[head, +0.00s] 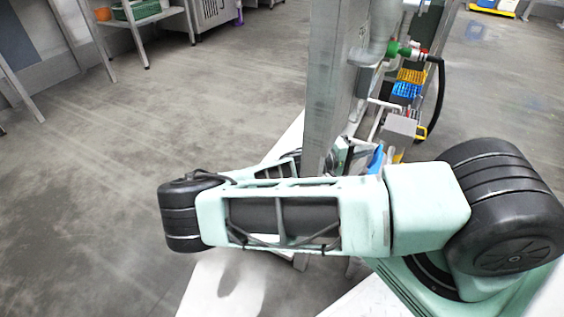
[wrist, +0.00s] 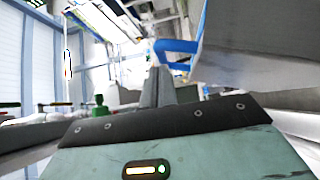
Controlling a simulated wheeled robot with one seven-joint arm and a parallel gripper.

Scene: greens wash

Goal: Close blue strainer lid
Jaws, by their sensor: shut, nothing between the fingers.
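A blue part (head: 376,158), which may be the strainer lid, shows in the head view just above my arm, right of the grey metal post. Most of what surrounds it is hidden by my arm. In the wrist view a blue bar-like piece (wrist: 178,46) lies ahead and slightly right of my gripper (wrist: 158,72). My gripper's grey fingers are together and empty, pointing toward the blue piece. I cannot tell whether they touch it, nor whether the lid is open or closed.
A grey metal post (head: 335,85) stands close by my arm. A large grey surface (wrist: 250,50) fills the right of the wrist view. A rack with yellow and blue parts (head: 408,88) and a black hose (head: 441,95) are behind. Floor at left is clear.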

